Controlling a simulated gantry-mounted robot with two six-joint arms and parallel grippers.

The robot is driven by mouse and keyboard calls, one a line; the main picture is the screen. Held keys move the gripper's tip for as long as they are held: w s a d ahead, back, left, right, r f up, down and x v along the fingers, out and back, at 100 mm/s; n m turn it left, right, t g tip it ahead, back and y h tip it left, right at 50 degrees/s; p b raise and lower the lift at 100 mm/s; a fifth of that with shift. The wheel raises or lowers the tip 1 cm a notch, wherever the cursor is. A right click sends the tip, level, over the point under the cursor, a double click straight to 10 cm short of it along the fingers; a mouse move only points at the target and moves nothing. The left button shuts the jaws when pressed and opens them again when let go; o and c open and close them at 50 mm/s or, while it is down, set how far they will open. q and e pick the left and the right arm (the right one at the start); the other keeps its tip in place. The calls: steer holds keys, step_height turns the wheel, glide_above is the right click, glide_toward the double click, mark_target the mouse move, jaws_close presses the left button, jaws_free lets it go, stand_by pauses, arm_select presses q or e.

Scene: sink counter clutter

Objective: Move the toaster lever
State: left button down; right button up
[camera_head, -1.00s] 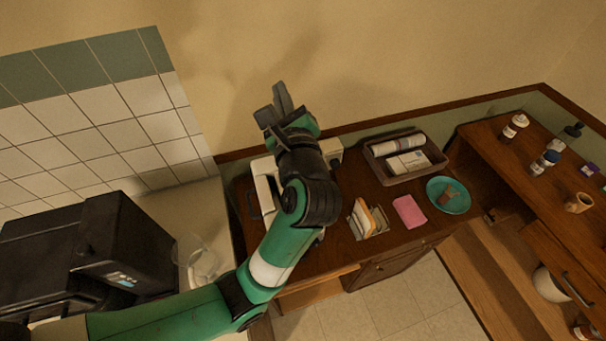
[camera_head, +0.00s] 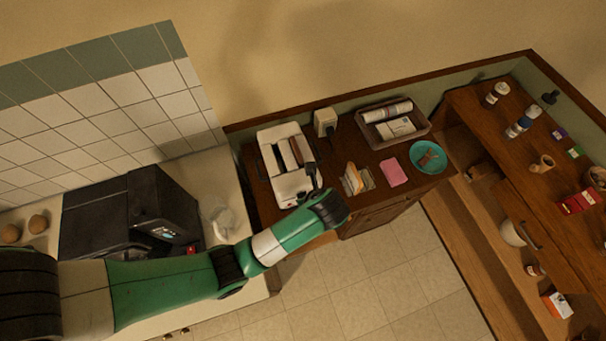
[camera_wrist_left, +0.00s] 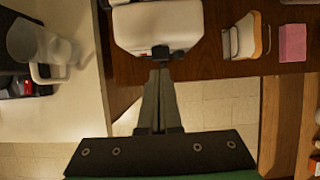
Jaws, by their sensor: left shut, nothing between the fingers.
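The white toaster (camera_head: 290,185) stands on the brown wooden counter, with dark slots on top. In the left wrist view its rounded white end (camera_wrist_left: 157,25) is at the top. A small dark lever (camera_wrist_left: 160,52) sticks out from the middle of that end. My left gripper (camera_wrist_left: 161,76) is shut and empty, its fingertips just in front of and close to the lever; I cannot tell whether they touch. In the head view the left gripper (camera_head: 314,178) is beside the toaster's near right end, and the lever is hard to make out there. My right gripper is not in view.
A black coffee machine (camera_head: 160,205) and a clear jug (camera_head: 222,222) are left. Open floor lies in front.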

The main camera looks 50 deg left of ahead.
arm_select(q)
steer(key=shift+f, duration=0.2)
steer(key=b+x, duration=0.6)
steer(key=shift+a+f, duration=0.2)
steer(key=shift+f, duration=0.15)
steer(key=shift+w, duration=0.15)
steer(key=d+f, duration=0.1)
steer(key=f, duration=0.1)
steer(key=s+d+f+b, duration=0.1)
steer(key=d+f, duration=0.1)
stand_by(0.9)
